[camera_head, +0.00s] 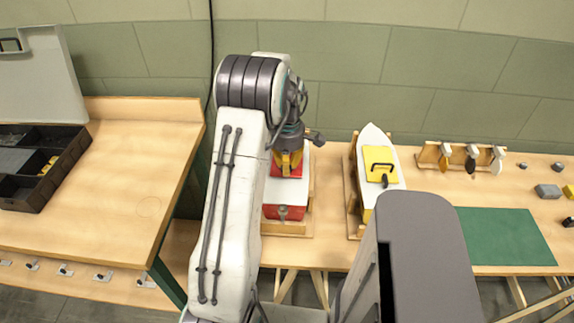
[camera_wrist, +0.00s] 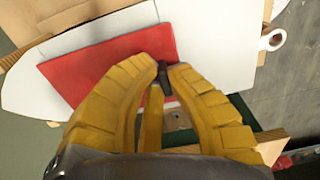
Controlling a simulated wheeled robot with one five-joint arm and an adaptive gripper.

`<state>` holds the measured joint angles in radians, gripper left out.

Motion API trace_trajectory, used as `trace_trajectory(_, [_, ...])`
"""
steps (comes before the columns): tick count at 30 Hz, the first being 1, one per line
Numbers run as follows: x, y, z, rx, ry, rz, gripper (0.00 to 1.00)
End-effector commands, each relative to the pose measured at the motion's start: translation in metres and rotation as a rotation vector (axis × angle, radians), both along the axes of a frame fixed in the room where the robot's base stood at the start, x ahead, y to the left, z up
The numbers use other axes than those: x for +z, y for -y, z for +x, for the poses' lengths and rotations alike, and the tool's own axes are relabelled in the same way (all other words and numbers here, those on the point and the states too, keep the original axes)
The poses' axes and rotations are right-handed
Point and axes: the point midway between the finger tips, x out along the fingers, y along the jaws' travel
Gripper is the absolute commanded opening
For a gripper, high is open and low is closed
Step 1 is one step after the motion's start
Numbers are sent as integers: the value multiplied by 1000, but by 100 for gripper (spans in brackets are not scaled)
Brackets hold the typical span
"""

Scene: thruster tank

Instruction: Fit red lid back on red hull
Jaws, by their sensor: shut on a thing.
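The red hull (camera_head: 285,212) has a white deck and sits in a wooden cradle in the middle of the head view. Its white deck (camera_wrist: 32,88) fills much of the wrist view. The red lid (camera_wrist: 100,64) is a flat panel over that deck, and part of it shows in the head view (camera_head: 287,170). My gripper (camera_wrist: 166,70) has yellow fingers shut on the lid's small dark handle. In the head view my gripper (camera_head: 289,160) is above the hull, partly hidden by my arm. I cannot tell whether the lid rests on the deck or hangs just above it.
A white and yellow hull (camera_head: 366,140) with a yellow lid (camera_head: 379,165) stands close on the right in its own cradle. A rack of propellers (camera_head: 460,157) and a green mat (camera_head: 505,237) lie further right. A dark open case (camera_head: 30,190) is on the left table.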

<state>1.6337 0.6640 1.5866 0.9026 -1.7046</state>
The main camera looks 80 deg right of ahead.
Motion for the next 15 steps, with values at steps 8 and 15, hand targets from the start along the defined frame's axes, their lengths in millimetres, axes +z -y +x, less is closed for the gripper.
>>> trace_trajectory(8, [-2,0,0,0,0,0,0])
trace_trajectory(15, [-2,0,0,0,0,0,20])
